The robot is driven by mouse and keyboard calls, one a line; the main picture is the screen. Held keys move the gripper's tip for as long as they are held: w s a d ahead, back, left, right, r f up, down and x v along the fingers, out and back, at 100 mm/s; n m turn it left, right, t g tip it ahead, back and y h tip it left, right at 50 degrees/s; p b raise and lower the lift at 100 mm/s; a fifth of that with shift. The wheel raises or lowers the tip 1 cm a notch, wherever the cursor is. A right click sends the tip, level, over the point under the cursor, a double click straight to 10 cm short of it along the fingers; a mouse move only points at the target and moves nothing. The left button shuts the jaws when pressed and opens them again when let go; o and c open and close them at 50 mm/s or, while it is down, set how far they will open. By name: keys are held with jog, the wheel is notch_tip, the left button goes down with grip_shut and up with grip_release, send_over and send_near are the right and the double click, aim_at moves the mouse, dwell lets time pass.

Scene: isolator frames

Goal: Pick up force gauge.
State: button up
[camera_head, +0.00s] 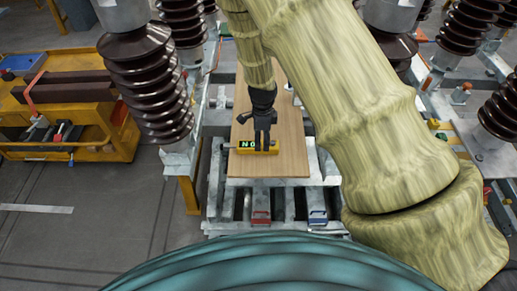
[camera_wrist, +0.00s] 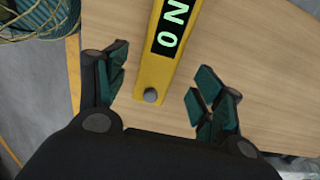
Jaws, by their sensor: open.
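The force gauge (camera_head: 243,150) is a yellow bar with a black display reading "NO" in green. It lies on a wooden board (camera_head: 285,95) in the middle of the head view. In the wrist view the force gauge (camera_wrist: 161,62) runs from the top edge down to a grey round knob at its near end. My gripper (camera_head: 264,144) is over the gauge in the head view and hides part of it. In the wrist view my gripper (camera_wrist: 160,92) is open, with one finger on each side of the bar and visible gaps between. I cannot tell its height over the board.
Brown ribbed insulators (camera_head: 148,80) stand left and right of the board. A yellow cart (camera_head: 75,110) with tools is at the left. A red-handled item (camera_head: 261,217) and a blue one (camera_head: 318,217) lie on the rack before the board.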

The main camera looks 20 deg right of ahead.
jog(key=shift+a+f+b, duration=0.15)
jog(key=shift+f+b, duration=1.65)
jog(key=shift+f, duration=0.45)
grip_shut()
